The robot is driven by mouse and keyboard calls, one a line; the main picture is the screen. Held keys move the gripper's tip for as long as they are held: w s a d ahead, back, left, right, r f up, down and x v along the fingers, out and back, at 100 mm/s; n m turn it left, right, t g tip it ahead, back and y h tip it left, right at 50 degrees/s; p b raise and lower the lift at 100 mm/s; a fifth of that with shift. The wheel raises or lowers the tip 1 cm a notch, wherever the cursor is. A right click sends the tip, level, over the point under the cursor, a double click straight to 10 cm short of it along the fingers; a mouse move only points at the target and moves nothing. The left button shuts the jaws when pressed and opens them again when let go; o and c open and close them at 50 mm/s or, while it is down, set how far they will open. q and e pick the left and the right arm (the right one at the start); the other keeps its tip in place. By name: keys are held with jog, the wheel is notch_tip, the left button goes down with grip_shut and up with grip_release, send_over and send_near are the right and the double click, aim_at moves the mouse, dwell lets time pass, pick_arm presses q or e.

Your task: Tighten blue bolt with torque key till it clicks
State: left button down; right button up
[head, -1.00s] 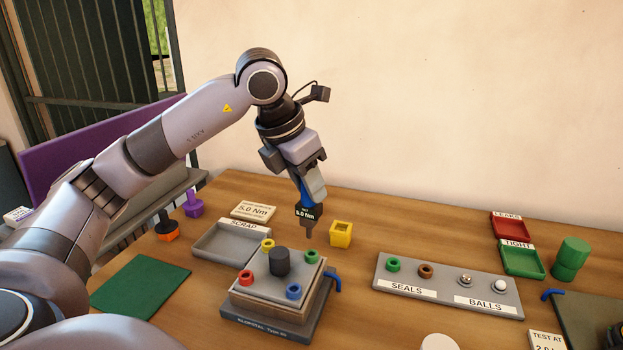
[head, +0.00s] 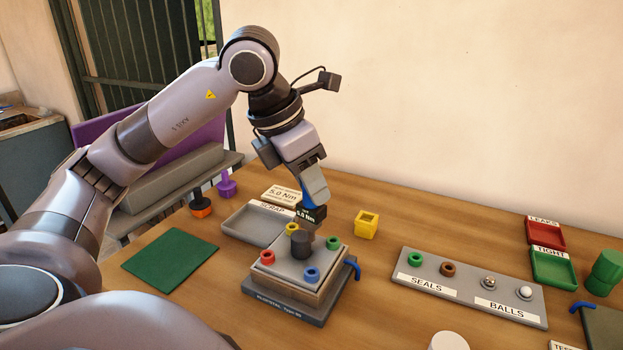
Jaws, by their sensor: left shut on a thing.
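My left gripper (head: 314,190) is shut on the torque key (head: 308,201), which has a blue handle and a dark head marked 5.0 Nm. The key points down over the grey fixture (head: 265,292). Its lower end overlaps the dark central post (head: 301,244) in the picture; I cannot tell whether it touches anything. The blue bolt (head: 311,274) sits at the fixture's front right corner, clear of the key. Yellow (head: 292,229), green (head: 333,243) and red (head: 267,257) bolts sit at the other corners. My right gripper is not in view.
A scrap tray (head: 240,226) stands behind left of the fixture, with a 5.0 Nm stand (head: 281,194) beyond. A yellow square holder (head: 367,224) is behind right. A blue lever (head: 353,269) sticks out at the fixture's right. The seals and balls rack (head: 450,290) lies further right.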

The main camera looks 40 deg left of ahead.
aim_at(302, 207)
pick_arm(q)
jog(key=shift+f+b, duration=2.55)
jog(key=shift+f, duration=0.35)
jog(key=shift+f+b, duration=0.95)
jog(key=shift+f, duration=0.2)
jog(key=c, duration=0.8)
grip_release()
jog(key=p+v, duration=0.1)
jog(key=v, duration=0.5)
jog(key=shift+r, duration=0.15)
jog(key=shift+s+r, duration=0.15)
jog(key=shift+r, duration=0.15)
jog(key=shift+s+r, duration=0.1)
